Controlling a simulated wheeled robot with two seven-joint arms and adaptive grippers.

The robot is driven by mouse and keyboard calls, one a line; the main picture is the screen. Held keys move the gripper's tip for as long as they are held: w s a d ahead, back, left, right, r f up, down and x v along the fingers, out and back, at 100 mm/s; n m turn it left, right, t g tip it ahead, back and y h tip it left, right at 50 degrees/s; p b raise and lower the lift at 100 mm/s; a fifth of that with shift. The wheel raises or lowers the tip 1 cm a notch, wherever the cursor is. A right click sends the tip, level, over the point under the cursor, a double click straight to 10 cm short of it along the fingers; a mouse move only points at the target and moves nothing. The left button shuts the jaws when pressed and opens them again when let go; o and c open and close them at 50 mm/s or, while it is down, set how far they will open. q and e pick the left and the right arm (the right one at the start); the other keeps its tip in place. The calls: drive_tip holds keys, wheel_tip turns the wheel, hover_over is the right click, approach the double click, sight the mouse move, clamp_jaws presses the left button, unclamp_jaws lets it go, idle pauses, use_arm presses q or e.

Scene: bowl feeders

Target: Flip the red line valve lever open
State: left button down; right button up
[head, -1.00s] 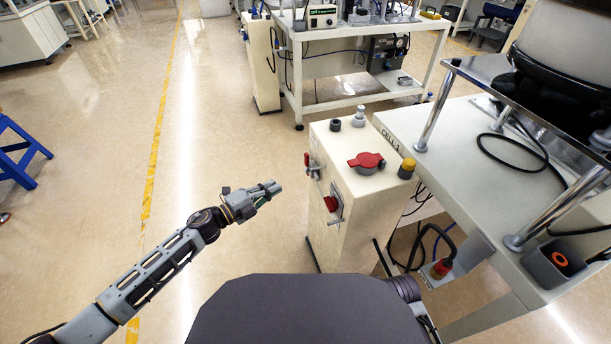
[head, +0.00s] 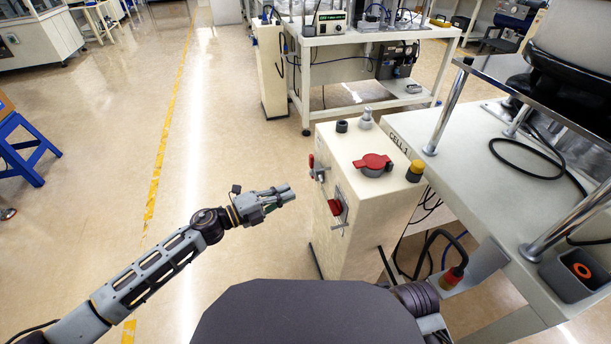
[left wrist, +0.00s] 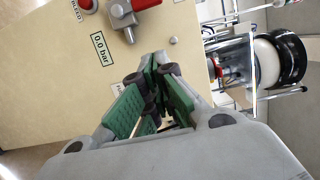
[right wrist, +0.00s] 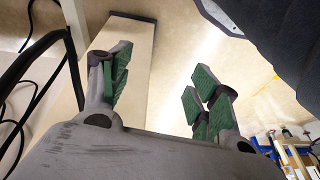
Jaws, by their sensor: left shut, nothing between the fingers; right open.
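A small valve with a red lever and grey metal body (head: 317,173) sits on the left-facing panel of the cream cabinet (head: 357,225). In the left wrist view the grey valve body (left wrist: 122,14) shows at the top, with its red lever (left wrist: 147,3) partly cut off by the edge. My left gripper (head: 291,194) is shut and empty, a short way left of the panel and apart from the valve. Its closed fingers also show in the left wrist view (left wrist: 152,76). My right gripper (right wrist: 160,90) is open and empty, in the right wrist view only.
The cabinet top carries a red knob (head: 373,163) and a yellow button (head: 416,170). The CELL 1 table (head: 455,165) stands at right. Floor left of the cabinet is clear.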

sight(311, 165)
use_arm(q)
drive_tip(key=shift+w+d, duration=0.1)
drive_tip(key=shift+d, duration=0.05)
drive_tip(key=shift+b+x, duration=0.7)
drive_tip(key=shift+x, duration=4.2)
drive_tip(key=shift+w+a+b, duration=0.3)
drive_tip(key=shift+w+b, duration=0.05)
drive_tip(key=shift+w, duration=0.5)
drive_tip(key=shift+w+a+b, duration=0.35)
drive_tip(key=shift+w, duration=0.65)
use_arm(e)
drive_tip(key=shift+w+a+f+t+y, duration=0.15)
drive_tip(key=shift+a+f+t+y, duration=0.25)
drive_tip(key=shift+a+f, duration=0.3)
drive_tip(key=shift+w+r, duration=0.1)
drive_tip(key=shift+r, duration=0.05)
drive_tip(key=shift+r, duration=0.1)
